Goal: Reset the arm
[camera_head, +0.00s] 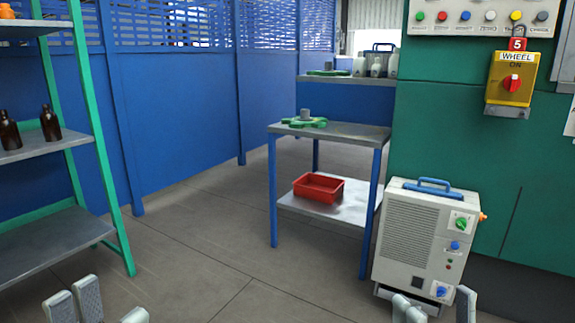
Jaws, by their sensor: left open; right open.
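My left gripper (98,305) shows at the bottom left edge, with its grey fingers apart and nothing seen between them. My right gripper (434,308) shows at the bottom right, in front of the beige machine, with its fingers apart and empty. The lower parts of both grippers are cut off by the picture's edge. Two amber bottles, one at the left edge (9,132) and one beside it (50,124), stand upright on the middle shelf of the green rack, apart from both grippers.
The green rack (92,130) stands at left. A blue-legged table (350,131) holds a green item (297,123) on top and a red bin (318,187) below. A beige machine (417,240) stands at right, by a green wall (455,130). The floor between is clear.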

